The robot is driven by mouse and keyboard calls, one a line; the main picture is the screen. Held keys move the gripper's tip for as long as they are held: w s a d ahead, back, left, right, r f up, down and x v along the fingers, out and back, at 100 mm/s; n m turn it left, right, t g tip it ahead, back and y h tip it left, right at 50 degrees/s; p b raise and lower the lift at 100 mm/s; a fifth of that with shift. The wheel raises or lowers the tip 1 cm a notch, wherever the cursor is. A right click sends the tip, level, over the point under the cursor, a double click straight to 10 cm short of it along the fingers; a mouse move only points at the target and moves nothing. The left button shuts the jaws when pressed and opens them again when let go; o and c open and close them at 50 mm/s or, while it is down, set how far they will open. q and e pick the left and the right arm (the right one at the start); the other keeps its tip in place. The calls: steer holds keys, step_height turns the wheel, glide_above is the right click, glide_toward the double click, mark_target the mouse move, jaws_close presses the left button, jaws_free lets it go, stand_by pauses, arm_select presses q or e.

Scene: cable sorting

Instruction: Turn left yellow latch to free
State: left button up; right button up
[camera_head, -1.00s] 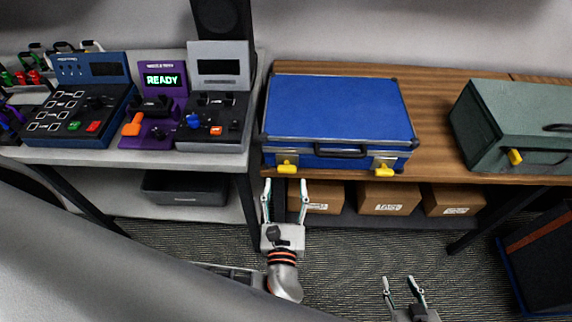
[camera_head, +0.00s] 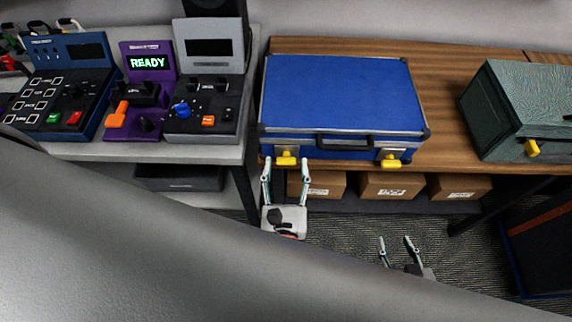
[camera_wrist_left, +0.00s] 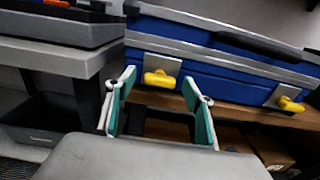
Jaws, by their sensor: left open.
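A blue case (camera_head: 340,95) with silver edges lies closed on the wooden table. Two yellow latches are on its front face: the left yellow latch (camera_head: 287,160) and the right yellow latch (camera_head: 391,163). My left gripper (camera_head: 286,170) is open just in front of the left latch. In the left wrist view the left latch (camera_wrist_left: 160,78) lies ahead, between the lines of the two open fingers (camera_wrist_left: 158,92), and looks roughly horizontal. Nothing is between the fingers; whether they touch the latch cannot be told. My right gripper (camera_head: 398,246) is open and empty, low in front of the table.
A black handle (camera_head: 344,142) is on the case front between the latches. A green case (camera_head: 520,110) stands at the right. A grey bench (camera_head: 150,151) with control boxes is at the left. Cardboard boxes (camera_head: 391,186) sit on the shelf below.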

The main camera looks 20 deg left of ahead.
arm_select(q)
steer(key=shift+c, duration=0.4)
steer(key=c, duration=1)
steer(key=shift+c, duration=0.2)
